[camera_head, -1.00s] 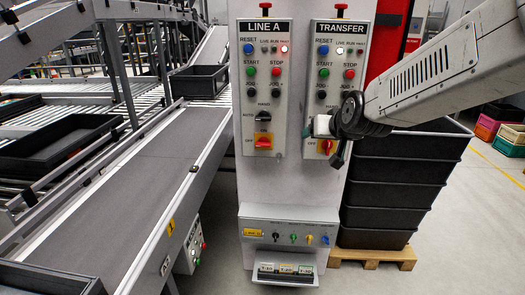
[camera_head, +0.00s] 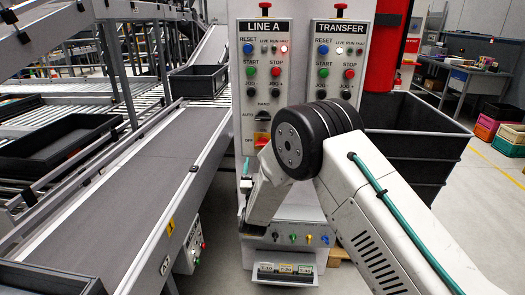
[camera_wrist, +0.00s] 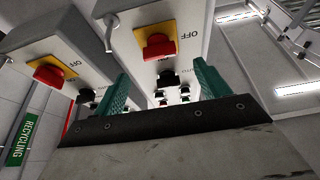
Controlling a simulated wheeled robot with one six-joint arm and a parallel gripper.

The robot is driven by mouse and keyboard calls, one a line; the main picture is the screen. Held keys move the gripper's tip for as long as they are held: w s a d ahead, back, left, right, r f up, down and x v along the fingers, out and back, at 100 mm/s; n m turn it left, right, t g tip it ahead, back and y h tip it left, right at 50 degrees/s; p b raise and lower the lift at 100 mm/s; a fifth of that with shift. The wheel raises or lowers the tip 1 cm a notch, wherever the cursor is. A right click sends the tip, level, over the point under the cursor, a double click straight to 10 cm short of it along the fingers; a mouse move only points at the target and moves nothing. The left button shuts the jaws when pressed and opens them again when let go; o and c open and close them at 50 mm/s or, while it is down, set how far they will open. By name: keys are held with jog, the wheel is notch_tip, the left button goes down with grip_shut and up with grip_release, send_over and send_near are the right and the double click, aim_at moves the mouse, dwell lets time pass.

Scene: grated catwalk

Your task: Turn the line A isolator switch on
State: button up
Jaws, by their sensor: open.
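The line A isolator switch (camera_head: 262,140) is a red handle on a yellow plate, low on the LINE A panel (camera_head: 244,95). In the head view my arm covers part of it. In the wrist view, which is upside down, the line A isolator switch (camera_wrist: 158,46) is just beyond and between my finger tips, with OFF printed beside it. My gripper (camera_wrist: 160,72) is open, its two teal fingers apart with nothing between them. It appears short of the handle, not touching. In the head view the gripper is mostly hidden by my arm.
The TRANSFER panel (camera_head: 341,60) stands right of LINE A; its similar red isolator (camera_wrist: 50,74) shows at left in the wrist view. A black selector knob (camera_wrist: 166,78) is close to the line A isolator.

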aim_at(262, 150)
jog(key=x, duration=0.7)
jog(key=shift+d+r, duration=0.1)
jog(key=c, duration=1)
